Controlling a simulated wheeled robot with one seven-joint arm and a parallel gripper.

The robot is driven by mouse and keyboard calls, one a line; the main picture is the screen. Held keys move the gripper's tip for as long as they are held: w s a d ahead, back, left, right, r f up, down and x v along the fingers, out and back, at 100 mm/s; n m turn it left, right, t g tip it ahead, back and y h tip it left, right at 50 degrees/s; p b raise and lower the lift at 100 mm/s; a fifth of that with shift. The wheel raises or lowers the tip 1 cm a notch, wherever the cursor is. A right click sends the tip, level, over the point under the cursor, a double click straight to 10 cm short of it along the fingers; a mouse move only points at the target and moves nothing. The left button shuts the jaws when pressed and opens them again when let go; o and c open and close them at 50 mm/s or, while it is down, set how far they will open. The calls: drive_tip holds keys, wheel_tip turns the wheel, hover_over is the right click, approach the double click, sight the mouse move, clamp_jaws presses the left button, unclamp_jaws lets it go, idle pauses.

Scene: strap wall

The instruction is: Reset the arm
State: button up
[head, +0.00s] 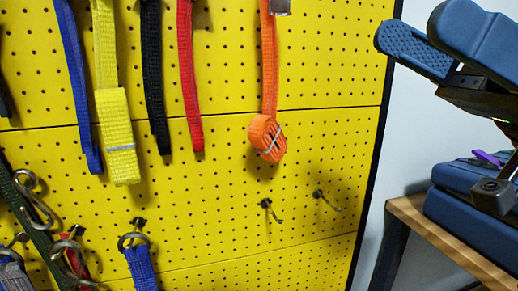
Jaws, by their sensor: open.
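The rest of the arm runs out of the frame on the right.
Blue (80,85), yellow (108,60), black (151,80), red (188,80) and orange (268,65) straps hang on the pegboard. Two bare hooks (270,211) (325,198) jut out. Metal-hooked straps hang lower left. A wooden bench (430,235) stands right.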

drive_tip(key=w+d+f+m+t+h+p, duration=0.1)
drive_tip(key=w+f+m+t+h, duration=0.2)
drive_tip(key=f+m+t, duration=0.45)
drive_tip(key=w+f+m+t+h+p, duration=0.1)
drive_tip(key=w+f+m+t+h, duration=0.25)
drive_tip(key=f+m+t, duration=0.4)
drive_tip(key=s+d+f+m+t+h+p, duration=0.1)
drive_tip(key=s+d+f+m+h, duration=0.15)
drive_tip(key=f+h, duration=0.4)
drive_tip(key=s+d+f+m+t+h+p, duration=0.1)
drive_tip(key=s+f+m+h, duration=0.25)
drive_tip(key=f, duration=0.55)
drive_tip(key=s+d+f+g+h+p, duration=0.1)
drive_tip(key=s+d+f+h, duration=0.15)
drive_tip(key=s, duration=0.35)
drive_tip(key=s+d+f+g+h+p, duration=0.1)
drive_tip(key=s+f+h, duration=0.25)
drive_tip(key=s, duration=0.25)
drive_tip(key=s+r+n, duration=0.1)
drive_tip(key=s, duration=0.6)
drive_tip(key=s+r+n+p, duration=0.1)
drive_tip(key=s+r+n, duration=0.1)
drive_tip(key=s, duration=0.6)
drive_tip(key=shift+d+r+n+g, duration=0.25)
drive_tip(key=shift+d+n+g, duration=0.05)
drive_tip(key=shift+d, duration=0.05)
drive_tip(key=shift+s, duration=0.1)
